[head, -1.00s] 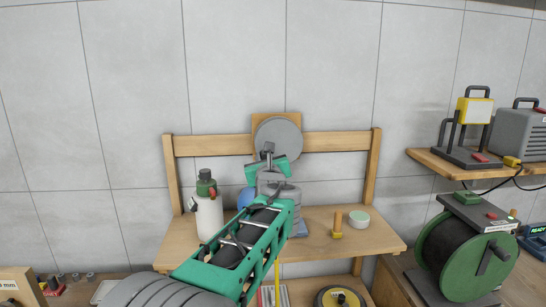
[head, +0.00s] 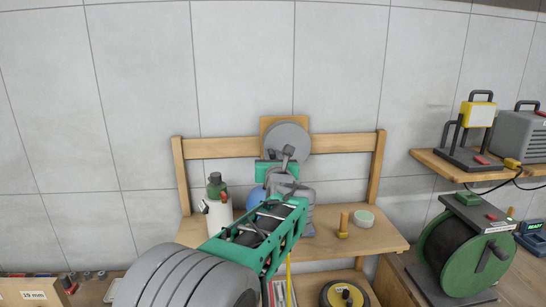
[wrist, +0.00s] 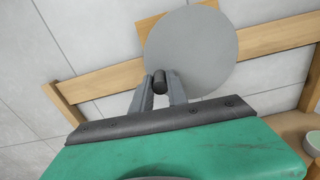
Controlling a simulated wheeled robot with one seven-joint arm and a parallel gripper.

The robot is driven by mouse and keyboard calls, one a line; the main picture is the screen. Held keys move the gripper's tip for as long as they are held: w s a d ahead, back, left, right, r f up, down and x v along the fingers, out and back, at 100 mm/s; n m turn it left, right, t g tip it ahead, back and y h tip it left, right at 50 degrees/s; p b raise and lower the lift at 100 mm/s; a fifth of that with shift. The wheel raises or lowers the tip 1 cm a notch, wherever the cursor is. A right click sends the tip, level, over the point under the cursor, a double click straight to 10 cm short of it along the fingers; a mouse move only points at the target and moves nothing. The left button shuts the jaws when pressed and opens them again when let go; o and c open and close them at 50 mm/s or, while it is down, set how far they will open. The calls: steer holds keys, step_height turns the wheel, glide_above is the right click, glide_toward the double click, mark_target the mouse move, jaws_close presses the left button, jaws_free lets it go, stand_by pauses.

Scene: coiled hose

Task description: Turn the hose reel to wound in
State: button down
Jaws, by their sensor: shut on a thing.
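The hose reel shows as a round grey disc (head: 287,135) on a wooden backing board (head: 267,124), fixed to the wooden rail. It also shows in the wrist view (wrist: 195,50). A dark crank knob (wrist: 160,82) sits in front of the disc's lower left edge in the wrist view. My gripper (wrist: 160,92) has its two grey fingers shut on this knob. In the head view my gripper (head: 284,162) is just below the disc's middle, with the green arm link partly hiding the shelf behind. No hose can be made out on the reel.
A green-capped sprayer bottle (head: 217,210) and a blue round thing (head: 255,198) stand left of my arm. A wooden-handled tool (head: 343,226) and pale green tape (head: 364,217) lie right. A large green cable reel (head: 470,255) stands far right. The wall above is clear.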

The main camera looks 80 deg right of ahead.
steer(key=c, duration=1.3)
jaws_free()
steer(key=b+v, duration=0.3)
steer(key=v, duration=0.5)
steer(key=shift+c, duration=0.4)
